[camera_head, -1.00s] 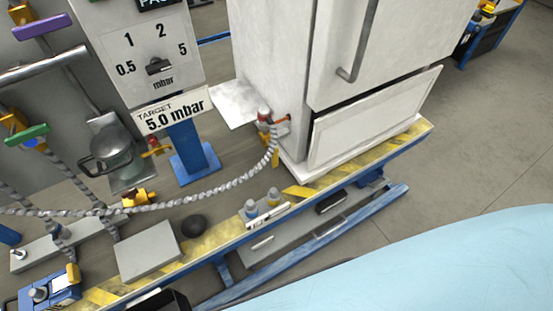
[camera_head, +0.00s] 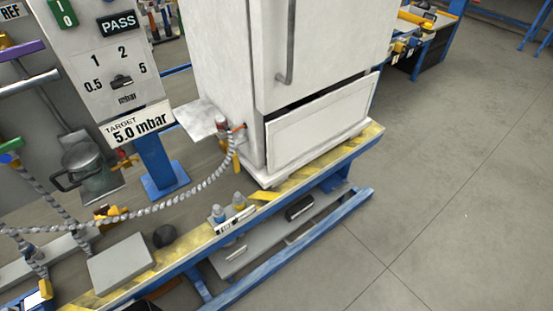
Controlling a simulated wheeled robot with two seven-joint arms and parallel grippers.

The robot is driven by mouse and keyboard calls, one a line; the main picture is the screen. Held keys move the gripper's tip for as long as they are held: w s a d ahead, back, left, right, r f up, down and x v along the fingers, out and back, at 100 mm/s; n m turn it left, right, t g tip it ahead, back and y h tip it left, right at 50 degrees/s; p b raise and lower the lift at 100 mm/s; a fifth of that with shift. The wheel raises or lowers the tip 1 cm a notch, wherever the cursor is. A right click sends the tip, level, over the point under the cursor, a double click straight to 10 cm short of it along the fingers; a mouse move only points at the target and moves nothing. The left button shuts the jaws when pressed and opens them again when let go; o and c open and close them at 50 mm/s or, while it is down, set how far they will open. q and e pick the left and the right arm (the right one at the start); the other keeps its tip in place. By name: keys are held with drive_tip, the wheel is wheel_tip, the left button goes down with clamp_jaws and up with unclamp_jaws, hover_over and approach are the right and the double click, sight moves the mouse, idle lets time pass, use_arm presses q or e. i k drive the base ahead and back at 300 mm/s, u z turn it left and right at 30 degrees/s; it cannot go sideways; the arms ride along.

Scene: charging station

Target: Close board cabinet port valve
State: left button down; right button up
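The white board cabinet (camera_head: 225,80) stands on the platform with yellow-striped edges, in the upper middle of the head view. Its lower panel (camera_head: 318,122) is tilted, with a dark gap above it. The port valve (camera_head: 222,128) sits low on the cabinet's left side, with a red-and-grey fitting and an orange handle (camera_head: 237,128). A braided hose (camera_head: 190,192) hangs from the port and runs left. The handle is too small to tell whether the valve is open or shut. Neither of my grippers shows in the head view.
A panel (camera_head: 100,55) reading PASS with a mbar dial and a TARGET 5.0 mbar sign stands left on a blue post (camera_head: 158,165). A grey block (camera_head: 121,263) and dark ball (camera_head: 164,236) lie on the platform. Open floor (camera_head: 450,200) is at right.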

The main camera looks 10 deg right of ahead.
sight(235, 158)
drive_tip(key=z, duration=0.7)
drive_tip(key=i, duration=0.7)
drive_tip(key=u, duration=1.55)
